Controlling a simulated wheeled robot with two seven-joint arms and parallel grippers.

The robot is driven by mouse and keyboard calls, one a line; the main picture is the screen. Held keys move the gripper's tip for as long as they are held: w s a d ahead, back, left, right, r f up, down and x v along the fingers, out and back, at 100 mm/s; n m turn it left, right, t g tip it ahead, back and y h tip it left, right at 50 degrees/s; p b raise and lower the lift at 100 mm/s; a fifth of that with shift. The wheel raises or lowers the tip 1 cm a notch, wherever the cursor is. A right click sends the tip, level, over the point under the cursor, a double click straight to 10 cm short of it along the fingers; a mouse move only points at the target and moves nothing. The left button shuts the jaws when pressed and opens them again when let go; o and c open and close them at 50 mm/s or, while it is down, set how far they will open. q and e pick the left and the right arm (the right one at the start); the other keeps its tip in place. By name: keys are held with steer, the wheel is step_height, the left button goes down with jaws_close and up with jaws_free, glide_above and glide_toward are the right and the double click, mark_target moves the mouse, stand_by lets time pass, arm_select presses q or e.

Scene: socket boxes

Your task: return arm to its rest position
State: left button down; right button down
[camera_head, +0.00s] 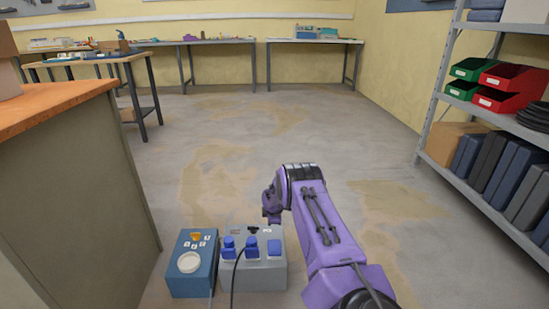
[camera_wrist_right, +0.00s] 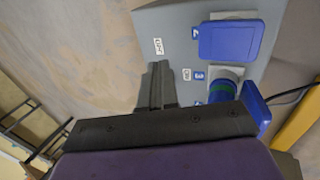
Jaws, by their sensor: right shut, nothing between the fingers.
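A grey socket box (camera_head: 270,277) with blue covered sockets stands on the floor at the bottom centre of the head view. It also shows in the wrist view (camera_wrist_right: 168,20), with a blue cover (camera_wrist_right: 230,40) closed at top. A plug (camera_wrist_right: 222,92) sits in the socket below that cover. My right arm (camera_head: 325,230), purple, reaches in from the lower right. Its gripper (camera_head: 269,207) is close above the box's far side. In the wrist view the dark fingers (camera_wrist_right: 158,85) are together and empty, over the box's labelled edge. Whether they touch it is unclear. My left gripper is out of view.
A blue box (camera_head: 190,283) with a round white part stands left of the grey one. A black cable (camera_head: 237,275) runs from the grey box. An orange-topped cabinet (camera_head: 85,150) is at left, a shelf rack (camera_head: 432,105) at right. Floor beyond is clear.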

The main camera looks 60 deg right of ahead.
step_height(320, 180, up, 8)
steer(key=d+p, duration=0.1)
steer(key=p, duration=0.1)
steer(key=shift+w+d, duration=0.15)
steer(key=shift+w, duration=0.25)
